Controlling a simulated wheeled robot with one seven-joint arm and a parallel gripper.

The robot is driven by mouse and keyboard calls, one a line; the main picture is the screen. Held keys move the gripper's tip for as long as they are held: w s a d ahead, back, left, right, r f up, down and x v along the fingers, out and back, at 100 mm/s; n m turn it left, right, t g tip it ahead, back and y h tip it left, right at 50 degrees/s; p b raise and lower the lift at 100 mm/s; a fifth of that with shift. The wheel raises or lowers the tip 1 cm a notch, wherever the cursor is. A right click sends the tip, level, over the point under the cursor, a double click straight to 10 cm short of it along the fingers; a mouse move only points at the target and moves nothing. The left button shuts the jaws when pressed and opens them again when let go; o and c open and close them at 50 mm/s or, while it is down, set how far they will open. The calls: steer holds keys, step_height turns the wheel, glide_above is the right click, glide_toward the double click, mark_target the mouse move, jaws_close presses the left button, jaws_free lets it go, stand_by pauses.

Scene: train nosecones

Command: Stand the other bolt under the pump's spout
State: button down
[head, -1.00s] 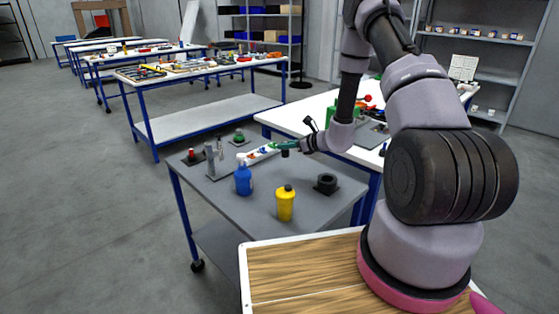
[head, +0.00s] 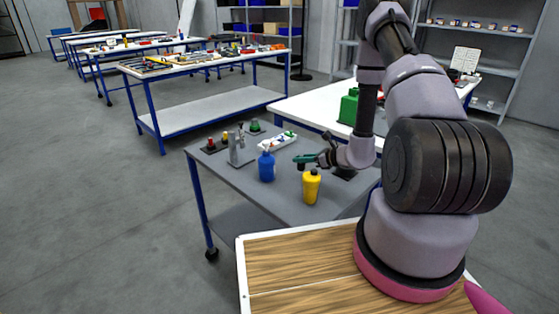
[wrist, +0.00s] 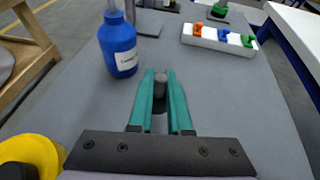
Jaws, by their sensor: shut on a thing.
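My gripper (head: 305,160) with green fingers is shut on a dark, roughly cylindrical piece, seemingly the bolt (head: 301,167). It is held above the grey table, between the blue bottle and the yellow bottle. The wrist view shows the bolt's dark rounded top (wrist: 160,80) between the fingertips; its lower part is mostly hidden. The grey metal pump (head: 238,150) stands at the table's far left, beyond the blue bottle and apart from my gripper. In the wrist view only part of its base (wrist: 148,28) shows at the top edge; the spout's underside is too small to tell.
A blue spray bottle (head: 266,166) stands between my gripper and the pump. A yellow bottle (head: 311,187) is close in front. A white tray (wrist: 220,42) holds orange, blue and green pieces. Red (head: 210,145) and green (head: 254,126) items stand near the pump.

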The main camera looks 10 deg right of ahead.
steer(key=w+a, duration=0.5)
steer(key=w, duration=0.1)
steer(key=shift+a, duration=0.25)
steer(key=f, duration=0.3)
steer(key=shift+w+a, duration=0.3)
steer(key=shift+w, duration=0.1)
steer(key=shift+f, duration=0.25)
steer(key=shift+f, duration=0.1)
steer(key=c, duration=0.9)
jaws_free()
steer(key=shift+o, duration=0.2)
